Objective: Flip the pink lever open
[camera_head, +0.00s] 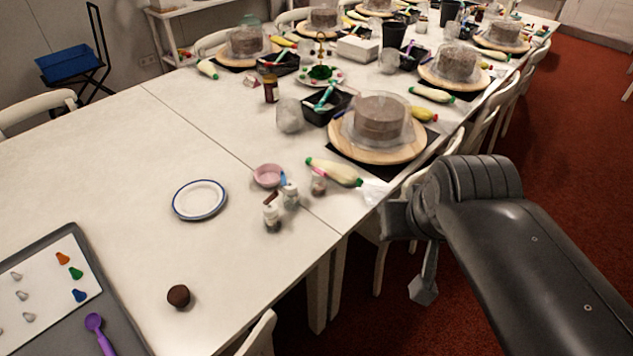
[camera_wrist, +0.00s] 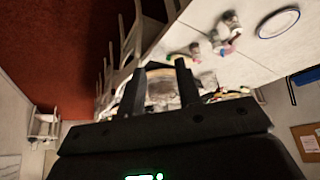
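I cannot make out a pink lever in either view. The pink things that show are a small pink bowl (camera_head: 268,175) on the near table and a jar with pinkish contents (camera_head: 318,183) to its right. My gripper (camera_wrist: 163,66) shows in the wrist view with its two dark fingers apart and nothing between them. It is clear of the table. In the head view my dark arm comes in from the right, past the table's right edge; the fingers cannot be made out clearly there.
A white plate (camera_head: 200,200), small jars (camera_head: 272,217), a brown ball (camera_head: 179,296) and a grey tray (camera_head: 62,239) lie on the near table. A covered cake (camera_head: 379,117) stands on a wooden turntable (camera_head: 349,151) farther back. Chairs line the right edge. Much of the left tabletop is free.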

